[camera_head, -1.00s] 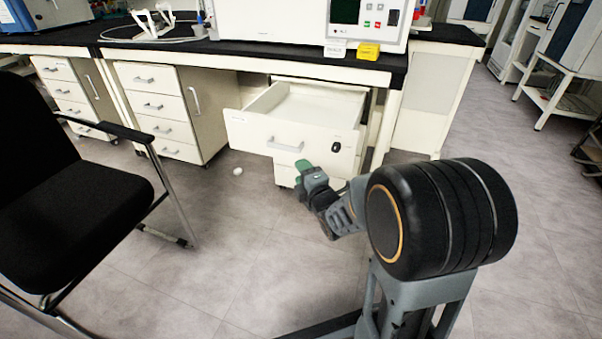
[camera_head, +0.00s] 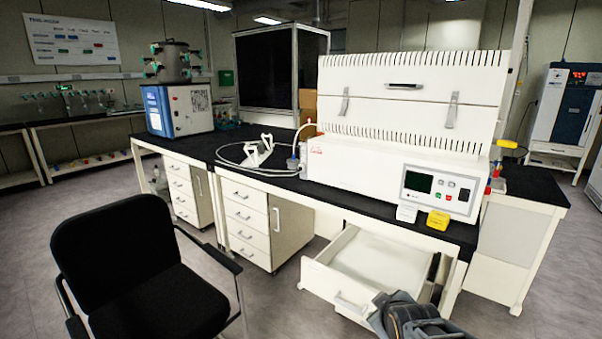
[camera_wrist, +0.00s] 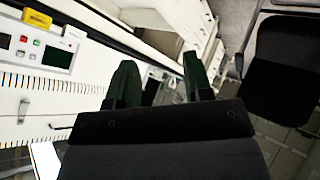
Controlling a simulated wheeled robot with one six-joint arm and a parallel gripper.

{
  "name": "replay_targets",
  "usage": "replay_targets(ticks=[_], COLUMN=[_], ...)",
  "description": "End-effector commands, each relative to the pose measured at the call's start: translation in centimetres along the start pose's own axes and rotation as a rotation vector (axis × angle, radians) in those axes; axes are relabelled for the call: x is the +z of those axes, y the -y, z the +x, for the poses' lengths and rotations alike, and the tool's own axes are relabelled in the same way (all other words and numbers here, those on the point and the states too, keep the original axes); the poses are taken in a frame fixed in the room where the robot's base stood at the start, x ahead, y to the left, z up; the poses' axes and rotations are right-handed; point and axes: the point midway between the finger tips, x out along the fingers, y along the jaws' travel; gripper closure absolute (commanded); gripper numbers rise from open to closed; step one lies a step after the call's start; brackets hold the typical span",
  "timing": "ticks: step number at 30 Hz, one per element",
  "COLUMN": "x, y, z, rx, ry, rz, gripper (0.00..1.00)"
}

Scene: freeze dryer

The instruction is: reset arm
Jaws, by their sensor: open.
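My gripper shows in the wrist view (camera_wrist: 158,82), with its two green fingers apart and nothing between them. Beyond the fingers the wrist view shows the bench side, the cabinets and the chair. In the head view only part of my arm shows at the bottom right, in front of the open drawer (camera_head: 318,276); the fingers are not visible there. The drawer is pulled out under the bench and looks empty.
A black chair (camera_head: 130,265) stands at the front left. The black-topped bench (camera_head: 228,150) carries a white furnace-like machine (camera_head: 350,172), a yellow block (camera_head: 438,220) and a freeze dryer (camera_head: 180,108). Drawer cabinets (camera_head: 262,225) stand below. Grey floor is free at the left.

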Motion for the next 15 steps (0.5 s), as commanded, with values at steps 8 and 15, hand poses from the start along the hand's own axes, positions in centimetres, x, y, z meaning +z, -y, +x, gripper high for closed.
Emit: replay_targets(ticks=[8, 15], x=[-3.7, -4.5], y=[-2.1, -2.0], z=[-12.9, -18.9], rx=[-0.147, -0.207], ry=[0.255, 0.412], rz=[0.374, 0.558], gripper=[0.53, 0.53])
